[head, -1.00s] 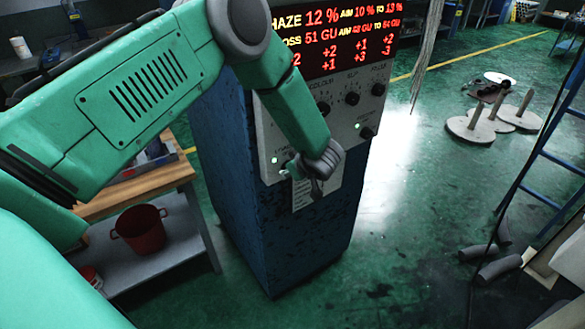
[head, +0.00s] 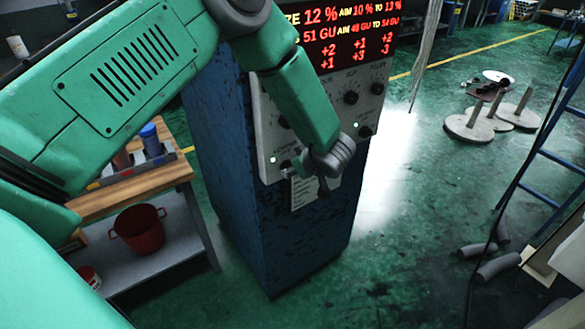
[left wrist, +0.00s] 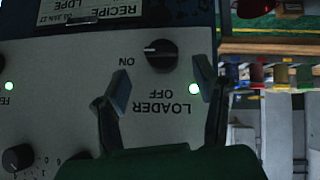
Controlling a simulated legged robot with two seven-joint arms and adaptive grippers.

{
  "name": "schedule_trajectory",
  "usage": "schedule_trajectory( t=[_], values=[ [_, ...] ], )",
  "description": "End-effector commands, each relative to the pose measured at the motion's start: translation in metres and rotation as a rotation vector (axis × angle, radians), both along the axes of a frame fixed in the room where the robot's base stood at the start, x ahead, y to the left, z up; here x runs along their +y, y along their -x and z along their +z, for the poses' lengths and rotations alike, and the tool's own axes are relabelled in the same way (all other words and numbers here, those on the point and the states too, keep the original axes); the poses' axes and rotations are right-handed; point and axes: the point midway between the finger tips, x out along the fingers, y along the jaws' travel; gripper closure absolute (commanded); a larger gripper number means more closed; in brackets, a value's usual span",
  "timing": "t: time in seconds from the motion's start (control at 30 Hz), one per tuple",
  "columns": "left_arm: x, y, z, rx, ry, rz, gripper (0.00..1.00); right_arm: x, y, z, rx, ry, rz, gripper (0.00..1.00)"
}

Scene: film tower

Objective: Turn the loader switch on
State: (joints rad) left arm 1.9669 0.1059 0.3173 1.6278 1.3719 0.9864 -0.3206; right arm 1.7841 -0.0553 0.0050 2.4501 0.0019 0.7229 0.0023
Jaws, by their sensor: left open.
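The loader switch (left wrist: 160,53) is a dark round knob on the pale panel (left wrist: 60,60) of a blue cabinet. It shows in the left wrist view, upside down. A white mark on the knob points left. ON is printed to its lower left, OFF and LOADER below it. In the head view the gripper (head: 327,175) is at the panel's lower edge, right of the LOADER label. My right gripper is not in view.
The blue cabinet (head: 235,200) has a red-lit display (head: 345,35) and more knobs (head: 350,97). A wooden bench (head: 130,195) with a red bucket (head: 140,230) stands left. A blue ladder (head: 545,150) and round-based posts (head: 480,125) stand right. Green floor is open between.

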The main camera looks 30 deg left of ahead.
Motion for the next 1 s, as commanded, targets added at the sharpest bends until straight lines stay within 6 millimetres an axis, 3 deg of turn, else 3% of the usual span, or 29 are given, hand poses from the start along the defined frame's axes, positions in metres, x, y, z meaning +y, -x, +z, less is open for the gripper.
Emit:
schedule_trajectory(
  t=[0.2, 0.4, 1.0],
  values=[
    [-0.027, 0.015, 0.031, -0.001, 0.0, -0.002, 0.45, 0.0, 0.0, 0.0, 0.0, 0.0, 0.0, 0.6],
    [-0.039, 0.022, 0.044, 0.001, 0.0, 0.001, 0.45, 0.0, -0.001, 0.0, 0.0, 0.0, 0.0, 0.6],
    [-0.041, 0.025, 0.041, 0.005, -0.004, -0.009, 0.45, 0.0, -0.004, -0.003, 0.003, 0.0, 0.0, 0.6]
  ],
)
